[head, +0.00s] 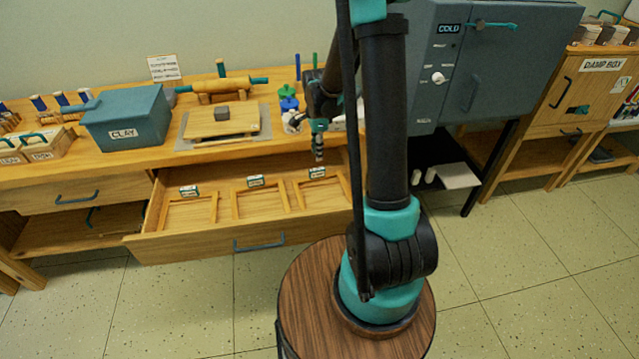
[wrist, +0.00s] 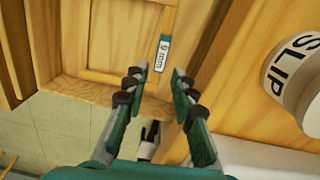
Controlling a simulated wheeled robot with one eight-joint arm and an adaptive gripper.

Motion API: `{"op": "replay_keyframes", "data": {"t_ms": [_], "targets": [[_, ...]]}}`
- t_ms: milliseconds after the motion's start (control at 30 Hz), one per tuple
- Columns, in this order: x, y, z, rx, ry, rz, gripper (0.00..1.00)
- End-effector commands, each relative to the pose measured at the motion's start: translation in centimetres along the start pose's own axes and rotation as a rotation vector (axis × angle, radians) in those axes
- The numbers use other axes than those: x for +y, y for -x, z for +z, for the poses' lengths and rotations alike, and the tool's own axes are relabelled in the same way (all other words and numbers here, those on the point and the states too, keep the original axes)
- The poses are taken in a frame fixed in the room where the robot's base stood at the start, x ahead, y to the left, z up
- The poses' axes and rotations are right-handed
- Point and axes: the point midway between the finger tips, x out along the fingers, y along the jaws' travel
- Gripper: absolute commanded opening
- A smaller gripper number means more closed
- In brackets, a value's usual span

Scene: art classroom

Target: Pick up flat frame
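Three flat wooden frames lie side by side in an open drawer (head: 205,248) in the head view: a left frame (head: 214,208), a middle frame (head: 236,205) and a right frame (head: 298,194). Each has a small label tag at its far edge. My gripper (head: 318,152) hangs above the drawer's right end, near the right frame's tag. In the wrist view my gripper (wrist: 158,80) is open and empty, its two fingers apart. A "9 mm" tag (wrist: 162,53) on a wooden bar shows just beyond the fingertips. Whether the fingers touch it cannot be told.
The worktop above the drawer holds a CLAY box (head: 127,118), a rolling pin (head: 222,86) and a board (head: 225,124). A SLIP jar (wrist: 296,70) stands right of the fingers in the wrist view. A grey COLD cabinet (head: 490,60) stands at right.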

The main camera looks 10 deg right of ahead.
Motion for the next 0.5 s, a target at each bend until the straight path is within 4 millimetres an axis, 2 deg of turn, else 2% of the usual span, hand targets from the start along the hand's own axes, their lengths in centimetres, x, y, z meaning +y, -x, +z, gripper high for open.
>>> {"op": "replay_keyframes", "data": {"t_ms": [100,367,500], "targets": [[0.0,-1.6,0.0,0.0,0.0,0.0,0.26],[-0.1,-2.9,0.0,0.0,0.001,0.0,0.26],[-0.2,-4.4,0.1,0.0,0.001,0.0,0.26]]}}
